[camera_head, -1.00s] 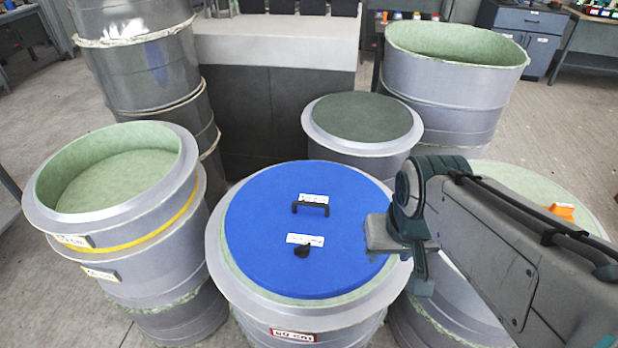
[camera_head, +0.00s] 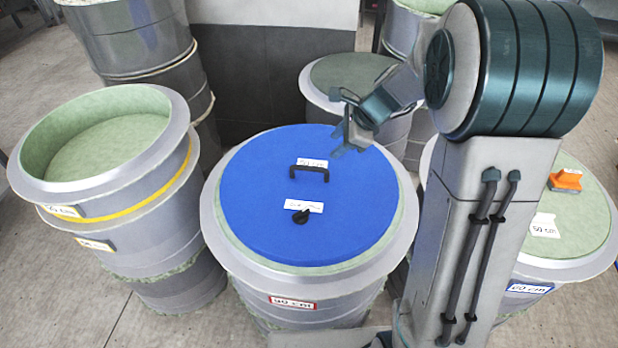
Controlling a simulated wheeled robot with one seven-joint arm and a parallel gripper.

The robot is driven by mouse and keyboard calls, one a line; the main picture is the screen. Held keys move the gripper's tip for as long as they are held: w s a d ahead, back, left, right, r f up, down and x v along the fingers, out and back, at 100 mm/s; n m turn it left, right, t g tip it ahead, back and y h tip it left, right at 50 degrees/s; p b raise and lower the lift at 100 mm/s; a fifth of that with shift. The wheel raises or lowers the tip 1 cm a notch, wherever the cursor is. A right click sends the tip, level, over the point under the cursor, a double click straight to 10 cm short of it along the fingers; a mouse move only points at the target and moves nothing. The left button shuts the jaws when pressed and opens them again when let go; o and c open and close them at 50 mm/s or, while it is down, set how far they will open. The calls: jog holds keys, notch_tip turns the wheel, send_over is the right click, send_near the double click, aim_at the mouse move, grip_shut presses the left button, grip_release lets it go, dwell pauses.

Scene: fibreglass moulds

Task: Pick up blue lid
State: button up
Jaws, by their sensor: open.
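The blue lid (camera_head: 265,225) is a large round disc lying flat on a grey mould (camera_head: 235,266) in the middle of the head view. A black handle (camera_head: 309,171) stands up from it, with a white label behind it. A black knob (camera_head: 301,216) with another white label sits nearer to me. My gripper (camera_head: 343,140) is open and empty, above the lid's far right edge, to the right of and beyond the handle. My arm hides part of the moulds on the right.
An open mould with a green lining (camera_head: 105,150) stands at the left. A mould with a dark green top (camera_head: 340,75) stands behind the lid. A green-topped mould (camera_head: 590,200) with an orange item (camera_head: 566,180) is at the right. Stacked moulds (camera_head: 135,35) rise at the back left.

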send_over(311, 167)
jog(key=s+d, duration=0.2)
jog(key=d, duration=0.1)
notch_tip(311, 167, down, 8)
jog(key=r, duration=0.1)
jog(key=shift+b+x, duration=0.35)
jog(key=shift+x, duration=2.65)
jog(key=shift+s, duration=0.1)
grip_shut()
jog(key=shift+d, duration=0.1)
